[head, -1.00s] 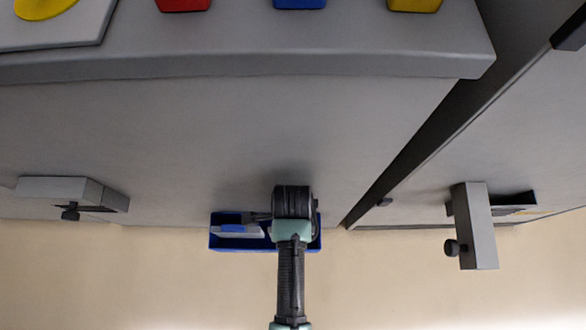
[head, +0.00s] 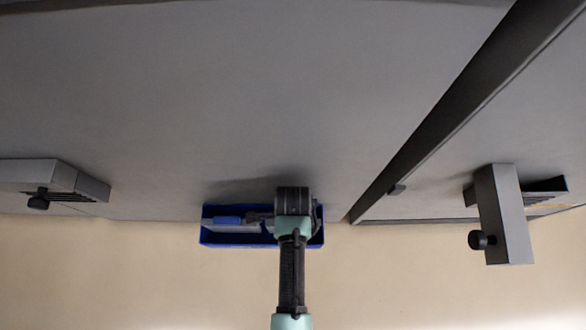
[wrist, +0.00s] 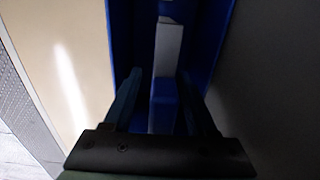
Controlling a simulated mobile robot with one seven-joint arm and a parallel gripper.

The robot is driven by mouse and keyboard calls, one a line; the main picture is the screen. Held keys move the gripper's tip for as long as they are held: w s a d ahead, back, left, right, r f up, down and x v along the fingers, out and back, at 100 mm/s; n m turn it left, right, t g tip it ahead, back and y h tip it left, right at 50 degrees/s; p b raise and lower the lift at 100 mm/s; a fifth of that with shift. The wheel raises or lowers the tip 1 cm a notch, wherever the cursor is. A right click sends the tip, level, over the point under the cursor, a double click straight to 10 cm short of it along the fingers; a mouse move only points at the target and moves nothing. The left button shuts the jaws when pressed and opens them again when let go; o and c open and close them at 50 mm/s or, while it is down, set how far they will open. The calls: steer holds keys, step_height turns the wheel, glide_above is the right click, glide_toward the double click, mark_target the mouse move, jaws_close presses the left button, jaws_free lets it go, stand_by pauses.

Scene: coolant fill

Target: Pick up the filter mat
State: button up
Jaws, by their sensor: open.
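A pale strip, which I take to be the filter mat (wrist: 168,62), lies in a narrow blue bin in the wrist view. My gripper (wrist: 164,88) is open, with one finger on each side of the strip and the blue block. I cannot tell whether the fingers touch either. In the head view the pale piece (head: 245,228) shows in the bin, left of my wrist, which hides the bin's right part.
The blue bin (head: 225,241) sits at the edge of a grey panel (head: 200,110). A grey bracket with a black knob (head: 505,215) stands at the right, and another grey box with a knob (head: 45,175) at the left. A dark bar (head: 440,125) runs diagonally on the right.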

steer(key=shift+f, duration=0.1)
steer(key=shift+c, duration=0.3)
jaws_close()
steer(key=shift+s+r+p, duration=0.15)
steer(key=shift+r+p, duration=0.4)
steer(key=shift+p, duration=0.3)
step_height(320, 180, up, 11)
steer(key=p, duration=0.6)
steer(key=shift+p, duration=0.3)
steer(key=s+p, duration=0.5)
steer(key=s, duration=1.4)
steer(key=shift+s+f+p, duration=0.3)
steer(key=shift+s, duration=0.05)
